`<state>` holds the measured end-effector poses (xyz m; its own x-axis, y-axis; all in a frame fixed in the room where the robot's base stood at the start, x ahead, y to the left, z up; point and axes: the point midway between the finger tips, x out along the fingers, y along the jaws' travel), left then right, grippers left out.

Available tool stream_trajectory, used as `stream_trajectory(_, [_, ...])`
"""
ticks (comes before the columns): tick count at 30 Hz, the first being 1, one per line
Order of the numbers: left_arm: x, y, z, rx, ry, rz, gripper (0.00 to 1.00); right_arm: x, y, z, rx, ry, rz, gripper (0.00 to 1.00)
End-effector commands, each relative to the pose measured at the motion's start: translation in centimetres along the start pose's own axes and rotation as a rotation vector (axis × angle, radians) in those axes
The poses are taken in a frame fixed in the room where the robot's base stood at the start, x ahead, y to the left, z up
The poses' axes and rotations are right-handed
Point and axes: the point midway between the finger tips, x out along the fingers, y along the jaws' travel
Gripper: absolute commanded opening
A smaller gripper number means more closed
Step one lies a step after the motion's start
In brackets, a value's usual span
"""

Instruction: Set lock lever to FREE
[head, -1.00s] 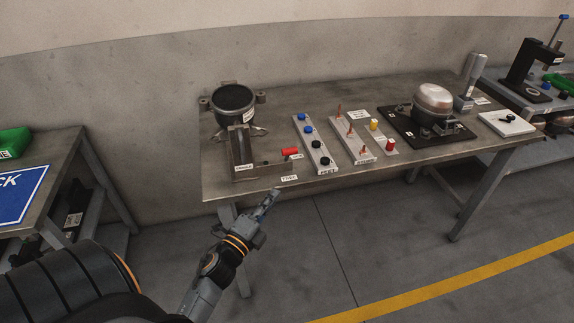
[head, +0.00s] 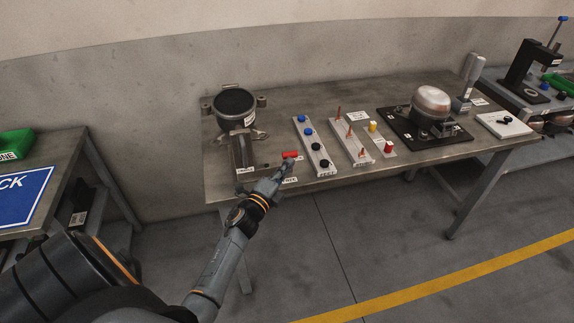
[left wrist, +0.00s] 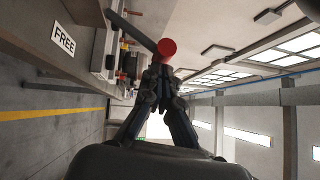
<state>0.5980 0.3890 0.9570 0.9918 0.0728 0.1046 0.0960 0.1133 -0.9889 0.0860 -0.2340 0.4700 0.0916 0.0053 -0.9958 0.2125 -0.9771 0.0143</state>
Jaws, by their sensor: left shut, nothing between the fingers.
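The lock lever's red knob (head: 289,155) is near the front edge of the bench, right of the round dark-topped unit. In the left wrist view the red knob (left wrist: 167,47) sits at the end of a dark lever arm (left wrist: 132,30). A white FREE label (left wrist: 63,40) is on the left of that view. My left gripper (head: 282,170) is shut and empty, its tips close to the knob. In the wrist view its fingertips (left wrist: 158,76) are just below the knob; I cannot tell whether they touch it. My right gripper is out of view.
The round unit (head: 234,107) stands on the bench (head: 360,92) behind the lever. A strip with blue and black knobs (head: 302,134) lies just right of my gripper. Further right are a strip with copper pins (head: 345,140) and a metal dome on a black plate (head: 392,120).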

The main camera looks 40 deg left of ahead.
Motion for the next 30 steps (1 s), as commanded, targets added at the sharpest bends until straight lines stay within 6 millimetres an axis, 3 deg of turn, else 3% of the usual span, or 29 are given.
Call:
stream_trajectory(7, [0.1, -0.1, 0.0, -0.002, 0.0, 0.002, 0.0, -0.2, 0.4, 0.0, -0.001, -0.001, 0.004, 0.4])
stream_trajectory(16, [1.1, -1.1, 1.1, -0.058, 0.001, 0.059, 0.0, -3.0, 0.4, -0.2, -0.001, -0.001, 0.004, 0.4])
stream_trajectory(30, [1.1, -0.6, 1.1, -0.066, -0.001, 0.066, 0.0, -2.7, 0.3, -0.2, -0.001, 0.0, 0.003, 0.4])
